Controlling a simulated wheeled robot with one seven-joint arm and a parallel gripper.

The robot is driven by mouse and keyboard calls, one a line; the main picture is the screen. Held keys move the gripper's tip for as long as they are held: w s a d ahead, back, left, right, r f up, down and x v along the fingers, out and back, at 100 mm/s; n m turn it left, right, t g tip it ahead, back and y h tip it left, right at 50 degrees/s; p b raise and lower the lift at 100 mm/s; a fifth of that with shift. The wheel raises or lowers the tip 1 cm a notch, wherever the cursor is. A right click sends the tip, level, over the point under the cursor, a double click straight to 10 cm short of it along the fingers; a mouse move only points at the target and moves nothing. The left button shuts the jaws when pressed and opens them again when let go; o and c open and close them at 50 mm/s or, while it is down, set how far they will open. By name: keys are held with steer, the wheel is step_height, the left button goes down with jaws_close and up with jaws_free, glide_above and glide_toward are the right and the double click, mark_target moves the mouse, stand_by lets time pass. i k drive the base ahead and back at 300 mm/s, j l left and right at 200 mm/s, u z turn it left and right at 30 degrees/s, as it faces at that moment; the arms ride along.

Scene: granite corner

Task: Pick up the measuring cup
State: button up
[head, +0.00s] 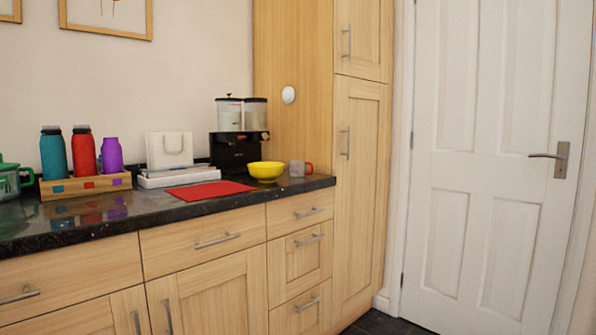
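A small greyish cup with a red handle (296,169), which looks like the measuring cup, stands upright near the right end of the dark granite counter (230,205). Its handle points right. It is just right of a yellow bowl (267,171), whose rim comes close to it; I cannot tell if they touch. My gripper is not in view.
A black coffee machine (238,150) stands behind the bowl, beside a tall wooden cabinet (359,190). A red mat (211,190) lies in front of white boxes (178,177). Left are bottles in a wooden tray (87,187) and a green-lidded pot (9,182).

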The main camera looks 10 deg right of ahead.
mark_target(297, 168)
steer(key=i+z, duration=0.25)
steer(key=i, duration=0.95)
